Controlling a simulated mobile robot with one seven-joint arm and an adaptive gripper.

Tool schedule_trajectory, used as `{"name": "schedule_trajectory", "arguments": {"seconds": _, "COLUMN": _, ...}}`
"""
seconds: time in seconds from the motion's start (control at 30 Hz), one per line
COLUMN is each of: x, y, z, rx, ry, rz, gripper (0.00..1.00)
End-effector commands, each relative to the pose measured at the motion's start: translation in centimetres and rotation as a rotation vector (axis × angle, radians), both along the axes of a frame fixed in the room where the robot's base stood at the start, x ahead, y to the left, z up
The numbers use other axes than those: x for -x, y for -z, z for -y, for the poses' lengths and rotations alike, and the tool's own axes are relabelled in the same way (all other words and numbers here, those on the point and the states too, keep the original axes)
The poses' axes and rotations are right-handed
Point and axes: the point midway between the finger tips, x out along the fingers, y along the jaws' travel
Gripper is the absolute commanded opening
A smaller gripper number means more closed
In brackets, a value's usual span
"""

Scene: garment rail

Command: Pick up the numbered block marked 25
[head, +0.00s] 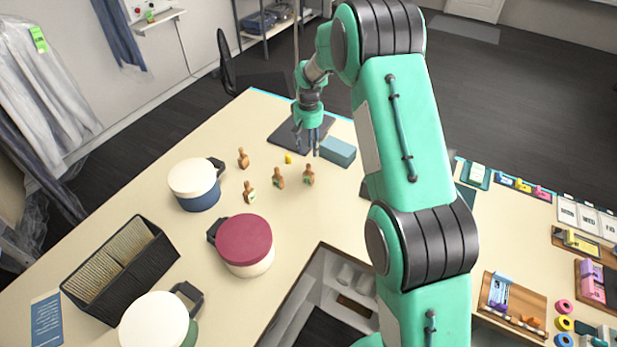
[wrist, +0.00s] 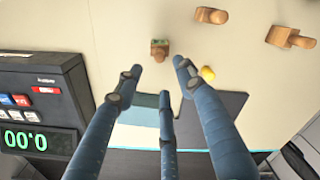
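No number 25 can be read in either view. Several small wooden pieces with knob handles stand on the table, among them one at the right (head: 308,176), one in the middle (head: 279,178) and one at the left (head: 243,158). A small yellow piece (head: 288,158) lies near them, and it also shows in the wrist view (wrist: 208,73). My gripper (head: 307,148) is above the table near the dark mat. In the wrist view its fingers (wrist: 156,80) are spread and empty, and a wooden piece with a green mark (wrist: 159,49) shows beyond the fingertips.
A device with a green display (wrist: 40,139) shows in the wrist view. Lidded pots, one blue (head: 197,190) and one with a red lid (head: 246,250), and a dark crate (head: 147,235) stand front left.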

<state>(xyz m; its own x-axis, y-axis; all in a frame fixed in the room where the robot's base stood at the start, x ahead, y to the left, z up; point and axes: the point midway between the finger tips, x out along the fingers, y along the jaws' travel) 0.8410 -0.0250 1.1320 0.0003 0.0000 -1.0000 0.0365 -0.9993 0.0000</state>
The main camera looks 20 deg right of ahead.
Motion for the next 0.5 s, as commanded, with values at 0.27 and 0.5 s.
{"name": "schedule_trajectory", "arguments": {"seconds": 0.27, "x": 0.0, "y": 4.2, "z": 0.0, "rx": 0.000, "ry": 0.000, "rz": -0.002, "gripper": 0.39}}
{"name": "schedule_trajectory", "arguments": {"seconds": 0.5, "x": 0.0, "y": 6.0, "z": 0.0, "rx": 0.000, "ry": 0.000, "rz": 0.000, "gripper": 0.39}}
